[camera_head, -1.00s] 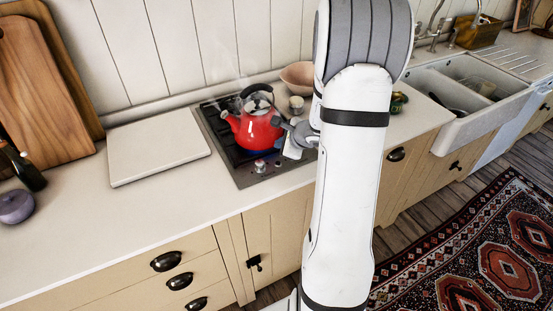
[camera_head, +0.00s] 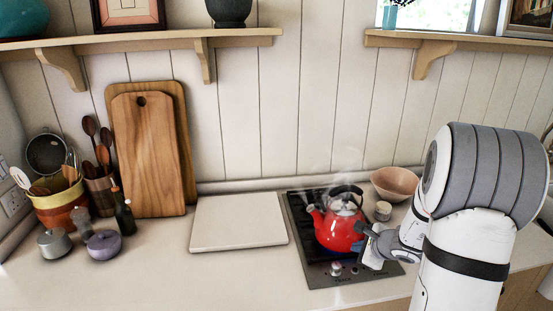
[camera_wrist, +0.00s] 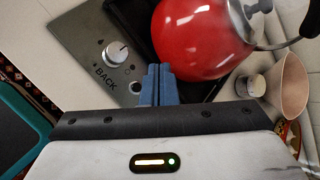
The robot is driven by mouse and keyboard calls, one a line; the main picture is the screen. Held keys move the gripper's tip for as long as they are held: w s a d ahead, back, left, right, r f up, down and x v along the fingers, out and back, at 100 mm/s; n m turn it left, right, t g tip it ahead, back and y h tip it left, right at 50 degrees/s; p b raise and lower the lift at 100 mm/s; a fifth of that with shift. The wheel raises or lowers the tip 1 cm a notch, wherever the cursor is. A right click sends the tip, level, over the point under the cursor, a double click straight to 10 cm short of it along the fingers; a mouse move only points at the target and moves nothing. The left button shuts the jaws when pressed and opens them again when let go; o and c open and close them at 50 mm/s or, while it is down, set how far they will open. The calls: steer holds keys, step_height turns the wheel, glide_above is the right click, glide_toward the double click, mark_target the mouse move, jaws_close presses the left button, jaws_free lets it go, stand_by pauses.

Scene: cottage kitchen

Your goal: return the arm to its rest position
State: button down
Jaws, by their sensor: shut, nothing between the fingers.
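My gripper (camera_wrist: 158,84) is shut and empty in the wrist view, its blue-grey fingertips together over the front part of the hob, beside the red kettle (camera_wrist: 200,38). In the head view my gripper (camera_head: 368,240) is at the right of the hob, close to the kettle (camera_head: 338,230); whether it touches the kettle I cannot tell. My white arm reaches in from the lower right of the head view. The kettle stands upright on the hob with steam rising from it.
The hob (camera_head: 328,276) has knobs at its front. A pink bowl (camera_head: 395,184) and a small jar (camera_head: 383,211) stand behind my arm. A pale board (camera_head: 238,221) lies left of the hob. Shelves (camera_head: 140,41) run above.

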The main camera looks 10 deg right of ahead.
steer(key=s+a+r+n+g+y, duration=0.1)
steer(key=s+a+r+n+g, duration=0.1)
steer(key=s+a+r+n, duration=0.45)
steer(key=s+a+r+n+g+y, duration=0.1)
steer(key=s+a+r+n+g, duration=0.1)
steer(key=s+a+r+n, duration=0.45)
steer(key=s+a+n+h, duration=0.1)
steer(key=s+n+h, duration=0.1)
steer(key=s+n, duration=0.3)
steer(key=s+a+n+g+h, duration=0.1)
steer(key=s+n+h, duration=0.1)
steer(key=s+n, duration=0.3)
steer(key=s, duration=0.2)
steer(key=shift+s+a+r+h+b, duration=0.2)
steer(key=shift+s+a+h+b, duration=0.1)
